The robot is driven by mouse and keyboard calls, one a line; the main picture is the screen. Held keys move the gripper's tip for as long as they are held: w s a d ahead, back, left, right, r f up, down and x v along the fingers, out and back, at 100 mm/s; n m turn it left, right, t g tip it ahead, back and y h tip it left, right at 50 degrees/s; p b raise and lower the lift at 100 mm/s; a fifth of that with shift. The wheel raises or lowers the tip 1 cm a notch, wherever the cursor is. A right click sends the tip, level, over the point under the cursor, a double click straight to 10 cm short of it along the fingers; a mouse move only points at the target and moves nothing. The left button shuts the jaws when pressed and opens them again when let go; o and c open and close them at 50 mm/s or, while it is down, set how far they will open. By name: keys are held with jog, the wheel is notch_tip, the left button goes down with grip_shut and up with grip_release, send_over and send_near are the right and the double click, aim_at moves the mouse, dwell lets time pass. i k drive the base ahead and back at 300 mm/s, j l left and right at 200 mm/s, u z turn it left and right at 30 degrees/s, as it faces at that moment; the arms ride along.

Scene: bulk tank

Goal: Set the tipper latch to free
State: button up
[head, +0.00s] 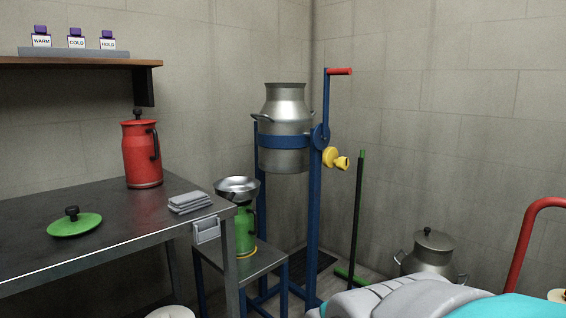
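The tipper is a blue frame (314,215) standing near the room's corner. It carries a metal milk can (286,103) upright in a blue band. A yellow knob-like part (335,158) sits on the right side of the frame, below the pivot, and looks like the latch. I cannot read its setting. A lever with a red handle (340,71) rises above the pivot. A grey and teal part of my arm shows at the lower right. My gripper is not visible.
A metal table (105,230) at left holds a red can (142,155), green lid (75,224) and folded cloth (190,202). A green can with a funnel (237,187) stands on a stool (262,263) beside the tipper. A green-handled squeegee (358,210) and lidded can (430,256) stand right.

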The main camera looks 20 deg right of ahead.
aim_at(343, 164)
jog(key=i+z, duration=0.85)
jog(key=i, duration=0.05)
